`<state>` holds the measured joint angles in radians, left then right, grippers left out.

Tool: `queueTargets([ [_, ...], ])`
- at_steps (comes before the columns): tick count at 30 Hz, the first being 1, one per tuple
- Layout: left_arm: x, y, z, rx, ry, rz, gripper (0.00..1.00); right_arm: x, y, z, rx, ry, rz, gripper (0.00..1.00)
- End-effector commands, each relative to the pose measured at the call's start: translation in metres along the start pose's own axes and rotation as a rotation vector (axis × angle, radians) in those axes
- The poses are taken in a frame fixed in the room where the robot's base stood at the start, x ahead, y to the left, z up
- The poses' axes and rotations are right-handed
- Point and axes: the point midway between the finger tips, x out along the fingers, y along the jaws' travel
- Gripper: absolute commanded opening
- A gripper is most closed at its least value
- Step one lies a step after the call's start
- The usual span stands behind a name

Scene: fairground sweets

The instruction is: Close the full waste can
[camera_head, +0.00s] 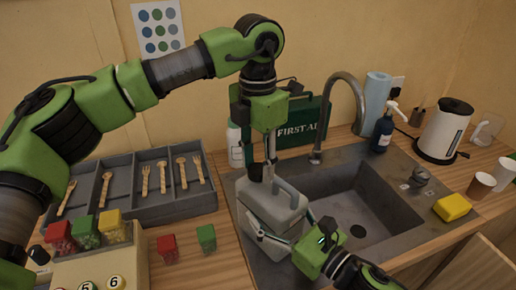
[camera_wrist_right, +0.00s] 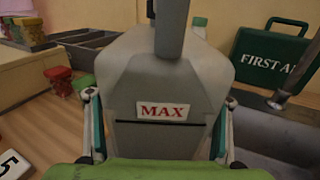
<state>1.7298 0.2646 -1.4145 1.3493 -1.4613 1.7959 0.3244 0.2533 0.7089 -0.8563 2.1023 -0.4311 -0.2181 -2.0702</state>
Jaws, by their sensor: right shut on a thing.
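The waste can (camera_head: 268,212) is a grey canister with a top handle, held upright at the left edge of the sink. In the right wrist view the can (camera_wrist_right: 165,85) fills the middle, with a red "MAX" label. My right gripper (camera_wrist_right: 160,105) is shut on the can's lower body, one finger on each side. A small dark cap (camera_head: 255,172) is at the can's top left. My left gripper (camera_head: 260,163) points down from above, its fingertips at the cap. I cannot tell whether they grip it or whether the cap sits on the opening.
The sink (camera_head: 365,215) with its tap (camera_head: 345,85) lies right of the can. A green first aid case (camera_head: 300,122) and a white bottle (camera_head: 235,145) stand behind. A cutlery tray (camera_head: 120,185) and sweet jars (camera_head: 85,232) are at left. A yellow sponge (camera_head: 452,207) lies at right.

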Motion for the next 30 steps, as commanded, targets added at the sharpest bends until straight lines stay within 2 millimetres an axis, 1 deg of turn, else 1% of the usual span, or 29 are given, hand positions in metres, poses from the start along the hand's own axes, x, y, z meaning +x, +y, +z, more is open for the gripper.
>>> queueTargets([
  [3, 0.0057, 0.0002, 0.0000, 0.000, 0.000, 0.000, 0.36, 0.0003, -0.0001, 0.0010, 0.001, -0.002, 0.000, 0.10],
  [11, 0.0063, 0.0003, 0.0000, 0.000, 0.000, 0.000, 0.36, 0.0002, -0.0002, 0.0010, 0.001, -0.002, 0.000, 0.10],
  [14, 0.0062, 0.0002, -0.0001, 0.000, 0.000, 0.000, 0.13, 0.0002, -0.0002, 0.0009, 0.001, -0.002, 0.000, 0.10],
  [15, 0.0062, 0.0002, -0.0001, 0.000, 0.000, 0.000, 0.04, 0.0002, -0.0002, 0.0009, 0.001, -0.002, 0.000, 0.10],
  [23, 0.0061, -0.0002, -0.0001, 0.005, 0.000, 0.000, 0.03, 0.0003, -0.0002, 0.0009, 0.001, -0.002, 0.000, 0.10],
  [24, 0.0060, -0.0002, 0.0000, 0.005, 0.000, 0.000, 0.37, 0.0003, -0.0002, 0.0009, 0.001, -0.002, 0.000, 0.10],
  [25, 0.0060, -0.0003, 0.0000, 0.005, 0.000, 0.000, 0.45, 0.0003, -0.0002, 0.0009, 0.001, -0.002, 0.000, 0.10],
  [26, 0.0060, -0.0002, 0.0000, 0.005, 0.000, 0.000, 0.49, 0.0003, -0.0002, 0.0009, 0.001, -0.002, 0.000, 0.10],
  [30, 0.0060, -0.0008, 0.0000, 0.006, 0.000, -0.001, 0.49, 0.0003, -0.0002, 0.0009, 0.001, -0.002, 0.000, 0.10],
])
